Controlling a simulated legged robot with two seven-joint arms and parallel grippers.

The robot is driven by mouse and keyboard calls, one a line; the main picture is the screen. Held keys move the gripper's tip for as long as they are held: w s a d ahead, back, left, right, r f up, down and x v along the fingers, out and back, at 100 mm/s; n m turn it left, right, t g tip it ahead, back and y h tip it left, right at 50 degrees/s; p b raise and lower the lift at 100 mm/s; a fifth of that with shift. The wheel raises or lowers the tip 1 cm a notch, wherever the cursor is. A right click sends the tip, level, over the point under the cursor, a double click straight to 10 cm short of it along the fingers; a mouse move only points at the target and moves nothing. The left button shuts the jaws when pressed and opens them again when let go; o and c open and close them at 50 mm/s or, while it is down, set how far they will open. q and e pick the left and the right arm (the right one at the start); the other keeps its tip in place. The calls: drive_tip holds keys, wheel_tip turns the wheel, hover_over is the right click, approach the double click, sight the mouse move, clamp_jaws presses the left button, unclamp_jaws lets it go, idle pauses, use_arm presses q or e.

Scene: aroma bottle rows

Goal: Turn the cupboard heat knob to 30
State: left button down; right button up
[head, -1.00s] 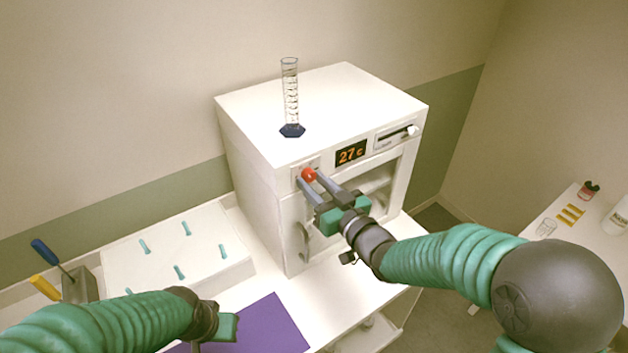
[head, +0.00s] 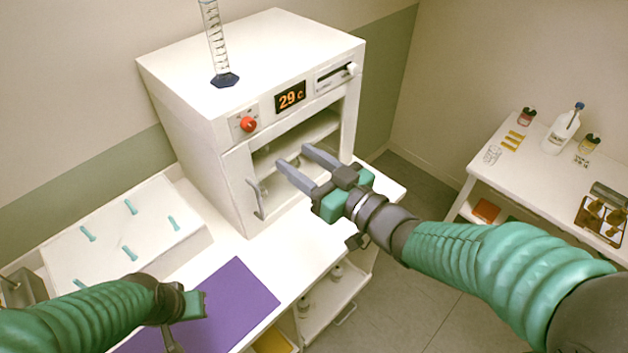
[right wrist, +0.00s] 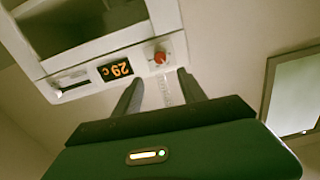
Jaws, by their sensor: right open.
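The white cupboard (head: 180,75) stands on the bench. Its red-orange heat knob (head: 248,124) is on the front panel, left of a display (head: 290,96) that reads 29 c. The knob also shows in the right wrist view (right wrist: 160,58), where the display (right wrist: 116,68) appears upside down. My right gripper (head: 293,157) is open and empty, in front of the cupboard, below and right of the knob and apart from it. My left gripper (head: 196,304) is low over the purple mat; its jaws are not clear.
A graduated cylinder (head: 217,50) stands on the cupboard top. A slider (head: 335,76) sits right of the display. A handle (head: 256,199) sticks out at the front. A white board with pegs (head: 65,255) lies left of the purple mat (head: 240,295). A side table (head: 480,160) with bottles stands right.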

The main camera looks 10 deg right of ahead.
use_arm(q)
drive_tip(key=s+b+x, duration=0.1)
drive_tip(key=b+x, duration=0.3)
drive_tip(key=x, duration=0.2)
use_arm(e)
drive_tip(key=v, duration=0.3)
drive_tip(key=shift+s+f, duration=0.2)
use_arm(q)
drive_tip(key=shift+s+f, duration=0.1)
drive_tip(key=shift+f, duration=0.05)
use_arm(e)
drive_tip(key=shift+d, duration=0.15)
drive_tip(key=w+d+f+m+g+h, duration=0.1)
drive_tip(key=d+f+m+g+h, duration=0.1)
drive_tip(key=d+f+h, duration=0.4)
drive_tip(key=w+d+f+m+g+h, duration=0.1)
drive_tip(key=d+f+m+h, duration=0.25)
drive_tip(key=f, duration=0.55)
use_arm(q)
drive_tip(key=shift+a, duration=0.1)
use_arm(e)
drive_tip(key=s+f+g, duration=0.9)
drive_tip(key=s+f, duration=0.5)
drive_tip(key=f, duration=0.1)
drive_tip(key=shift+d, duration=0.35)
drive_tip(key=shift+m+h, duration=0.25)
